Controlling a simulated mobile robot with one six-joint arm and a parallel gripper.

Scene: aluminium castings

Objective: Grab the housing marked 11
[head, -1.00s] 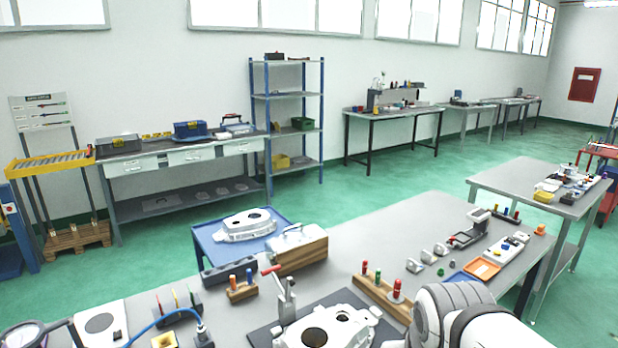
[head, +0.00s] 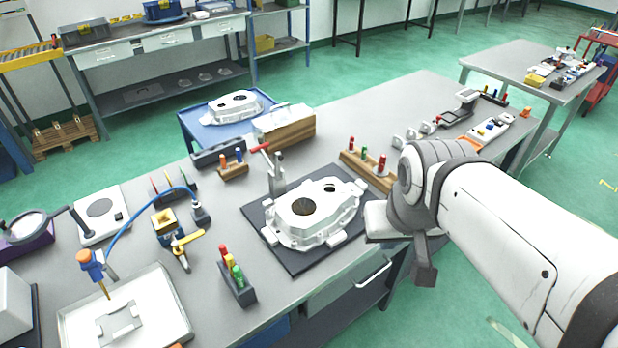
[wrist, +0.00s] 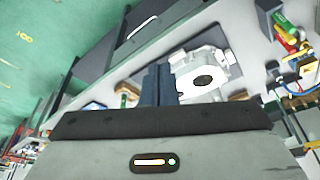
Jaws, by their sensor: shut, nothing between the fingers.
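A pale cast housing (head: 330,194) with a round dark opening lies on a dark mat (head: 290,262) on the near workbench. It also shows in the wrist view (wrist: 190,68), just right of my fingers. A second, similar housing (head: 238,101) lies on a blue cart (head: 190,124) behind the bench. I cannot read a number on either. My gripper (wrist: 160,84) has its two dark fingers together and empty, pointing toward the bench. In the head view my wrist is right of the mat, and the fingertips cannot be made out.
A toggle clamp (head: 276,175) stands at the mat's back left edge. A wooden block with red and green pegs (head: 368,170) stands behind the mat, near my wrist. A peg holder (head: 238,283) and a white tray (head: 165,300) are at the left. Green floor lies open at the right.

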